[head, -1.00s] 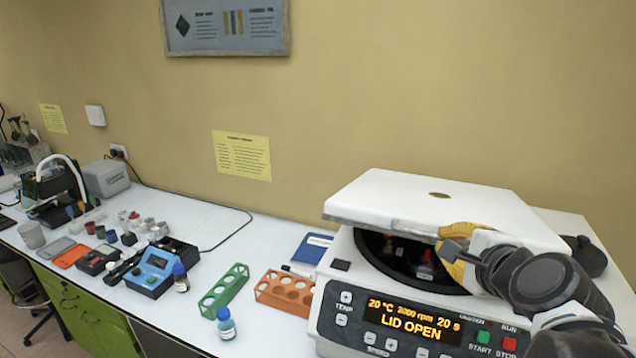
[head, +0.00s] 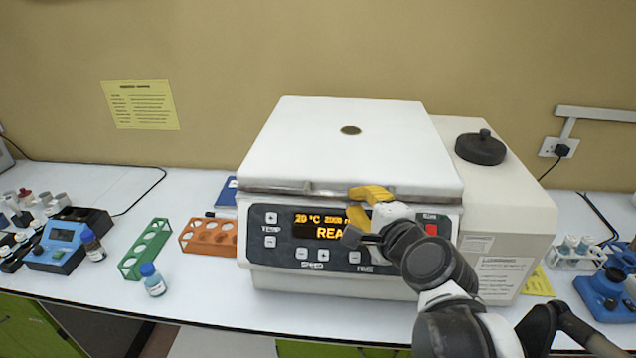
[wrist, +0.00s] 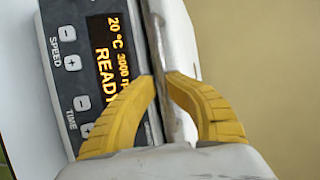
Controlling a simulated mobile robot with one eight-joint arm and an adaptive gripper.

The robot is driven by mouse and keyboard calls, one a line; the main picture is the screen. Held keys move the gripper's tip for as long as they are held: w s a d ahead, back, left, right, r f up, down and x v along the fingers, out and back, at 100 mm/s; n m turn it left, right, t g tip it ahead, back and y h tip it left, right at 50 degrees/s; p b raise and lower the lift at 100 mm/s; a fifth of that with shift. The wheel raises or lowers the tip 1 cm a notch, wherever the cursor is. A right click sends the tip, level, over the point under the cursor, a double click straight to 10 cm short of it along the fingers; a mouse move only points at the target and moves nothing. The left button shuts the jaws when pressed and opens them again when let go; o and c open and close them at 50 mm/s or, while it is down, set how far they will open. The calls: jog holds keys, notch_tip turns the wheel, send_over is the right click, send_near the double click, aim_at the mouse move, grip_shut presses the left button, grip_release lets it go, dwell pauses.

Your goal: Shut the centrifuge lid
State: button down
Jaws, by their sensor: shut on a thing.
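The white centrifuge (head: 345,270) stands on the bench in the middle of the head view. Its lid (head: 335,145) lies flat and down over the bowl, which is hidden. The display (head: 325,226) is partly covered by my gripper; in the wrist view the display (wrist: 110,65) reads "READY". My gripper (head: 368,200) has yellow fingers at the lid's front edge. In the wrist view my gripper (wrist: 166,82) is shut on the lid's metal-coloured front rim, one finger on each side.
A green rack (head: 146,250), an orange rack (head: 208,238) and a blue-capped bottle (head: 153,282) stand left of the centrifuge. A black knobbed disc (head: 481,149) sits on its right housing. Blue equipment (head: 605,298) stands at the far right.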

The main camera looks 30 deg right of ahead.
jog(key=c, duration=1.5)
grip_release()
jog(key=shift+f, duration=0.4)
jog(key=shift+o, duration=0.2)
jog(key=shift+w, duration=0.1)
jog(key=shift+d+r, duration=0.1)
jog(key=shift+r, duration=0.05)
jog(key=shift+r, duration=0.1)
notch_tip(320, 180, up, 10)
